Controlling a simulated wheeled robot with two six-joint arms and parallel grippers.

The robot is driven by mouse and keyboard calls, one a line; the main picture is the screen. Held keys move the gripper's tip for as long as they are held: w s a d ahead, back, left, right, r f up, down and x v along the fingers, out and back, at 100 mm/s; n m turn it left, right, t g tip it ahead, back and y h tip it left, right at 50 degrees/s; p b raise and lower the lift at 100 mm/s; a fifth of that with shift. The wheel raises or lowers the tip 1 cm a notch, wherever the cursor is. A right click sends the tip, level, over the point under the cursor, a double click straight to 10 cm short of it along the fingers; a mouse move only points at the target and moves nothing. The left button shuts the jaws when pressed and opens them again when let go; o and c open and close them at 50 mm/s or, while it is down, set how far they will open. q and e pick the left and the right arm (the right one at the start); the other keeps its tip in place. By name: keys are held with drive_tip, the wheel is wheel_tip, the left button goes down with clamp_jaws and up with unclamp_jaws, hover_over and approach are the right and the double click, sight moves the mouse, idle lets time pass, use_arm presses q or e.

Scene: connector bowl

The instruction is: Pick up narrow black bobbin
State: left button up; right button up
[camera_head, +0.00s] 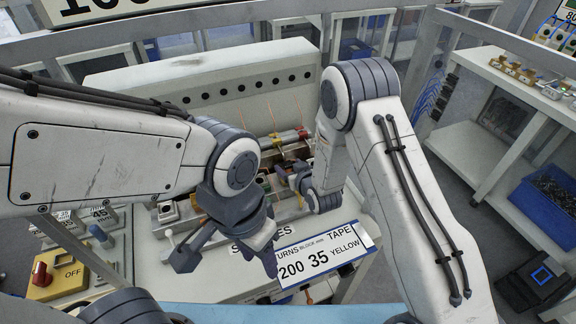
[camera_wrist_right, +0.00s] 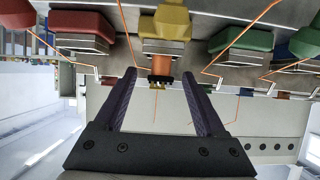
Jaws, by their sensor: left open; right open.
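In the right wrist view, a small bobbin with an orange-copper winding and a black end (camera_wrist_right: 160,78) sits below a yellow-topped holder (camera_wrist_right: 165,22). It lies between the fingertips of my right gripper (camera_wrist_right: 159,84). The fingers are open on either side, and I cannot tell whether they touch it. In the head view my right gripper (camera_head: 287,175) is at the row of coloured fixtures, partly hidden by its own arm, and I cannot make out the bobbin there. My left gripper (camera_head: 226,258) is open and empty, pointing down in front of the machine.
Red (camera_wrist_right: 82,25) and green (camera_wrist_right: 240,42) holders with thin copper wires flank the yellow one closely. A yellow switch box (camera_head: 58,275) stands at left. A blue bin (camera_head: 548,205) is on the right shelf.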

drive_tip(key=shift+w, duration=0.15)
drive_tip(key=shift+a, duration=0.1)
clamp_jaws()
drive_tip(key=shift+r, duration=0.1)
